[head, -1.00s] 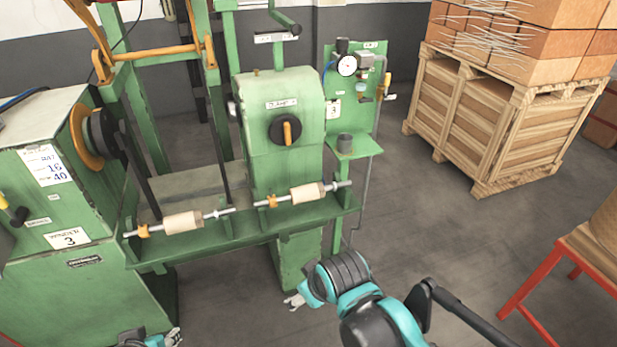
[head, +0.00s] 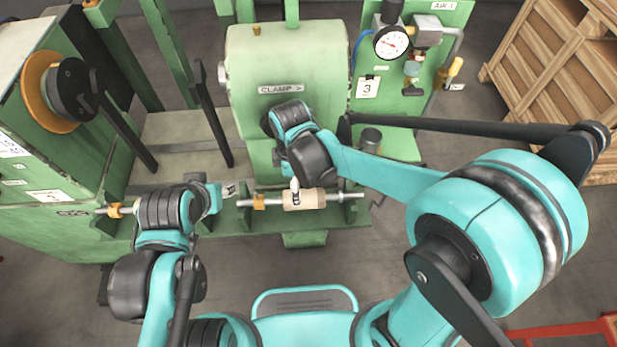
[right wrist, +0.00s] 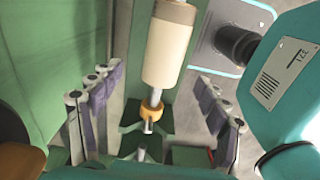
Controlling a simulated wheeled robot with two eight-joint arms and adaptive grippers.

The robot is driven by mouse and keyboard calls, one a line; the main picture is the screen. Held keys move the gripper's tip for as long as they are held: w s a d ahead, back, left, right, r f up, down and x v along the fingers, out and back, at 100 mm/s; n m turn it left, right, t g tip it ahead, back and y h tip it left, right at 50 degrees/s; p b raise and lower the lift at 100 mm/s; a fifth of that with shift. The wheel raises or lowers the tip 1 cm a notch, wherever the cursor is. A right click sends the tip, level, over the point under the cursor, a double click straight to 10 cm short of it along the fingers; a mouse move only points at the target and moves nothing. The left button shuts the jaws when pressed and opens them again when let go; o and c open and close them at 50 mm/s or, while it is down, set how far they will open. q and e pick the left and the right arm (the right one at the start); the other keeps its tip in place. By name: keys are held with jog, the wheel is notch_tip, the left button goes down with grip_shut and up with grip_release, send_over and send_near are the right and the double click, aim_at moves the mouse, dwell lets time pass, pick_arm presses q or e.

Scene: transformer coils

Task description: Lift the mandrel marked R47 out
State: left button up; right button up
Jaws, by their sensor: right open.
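Two mandrels lie along the front rail of the green winder. The right mandrel (head: 304,199) is a cream cylinder on a steel rod with an orange collar at its left end. It also shows in the right wrist view (right wrist: 168,48). The left mandrel (head: 115,210) shows only its rod end and orange collar; my left arm hides its body. No R47 mark is readable on either. My right gripper (right wrist: 158,85) is open, its fingers on either side of the right mandrel's line. My left gripper (head: 228,190) is at the rail between the mandrels, its jaws unclear.
The green clamp housing (head: 287,70) stands just behind the right mandrel. The air panel (head: 425,60) with its gauge is to its right, above a small cup (head: 370,139). A black winding head with an orange disc (head: 50,92) is at left. A wooden crate (head: 560,80) stands at far right.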

jog(key=f, duration=0.1)
jog(key=f+b, duration=0.1)
jog(key=shift+s+a+f, duration=0.15)
jog(key=shift+s+f, duration=0.15)
jog(key=shift+f, duration=0.1)
notch_tip(320, 180, down, 5)
jog(key=b, duration=0.2)
jog(key=shift+r+b, duration=0.1)
jog(key=shift+b, duration=0.2)
jog(key=shift+d+r, duration=0.1)
jog(key=shift+d, duration=0.1)
grip_shut()
